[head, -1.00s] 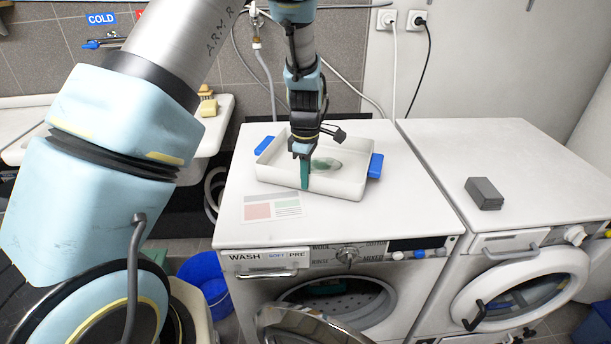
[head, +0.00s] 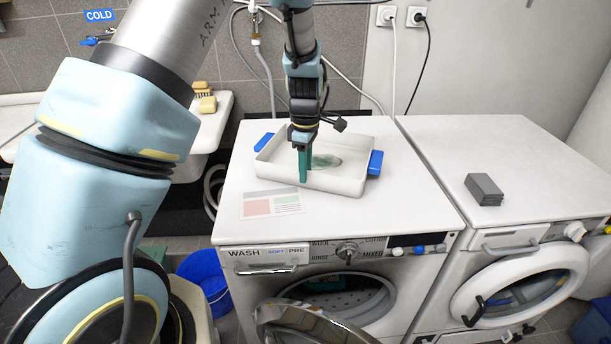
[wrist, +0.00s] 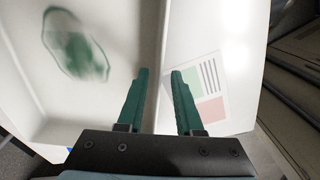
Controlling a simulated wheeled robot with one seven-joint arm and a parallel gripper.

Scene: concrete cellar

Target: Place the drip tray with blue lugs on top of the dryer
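The white drip tray (head: 335,183) has a blue lug at each end, right (head: 375,163) and left (head: 264,142). It sits flat on the left machine, the washer (head: 400,205), with a green smear on its floor. My gripper (head: 304,178) points down at the tray's front wall. In the wrist view its green fingers (wrist: 160,72) stand apart on either side of that wall (wrist: 155,40), with a gap between them. Firm contact with the wall does not show. The dryer (head: 530,160) is the white machine on the right.
A small grey block (head: 484,190) lies on the dryer's top near its front left; the rest of that top is clear. A printed card (head: 271,203) lies on the washer before the tray. The washer's round door (head: 315,328) hangs open. Hoses and cables run behind.

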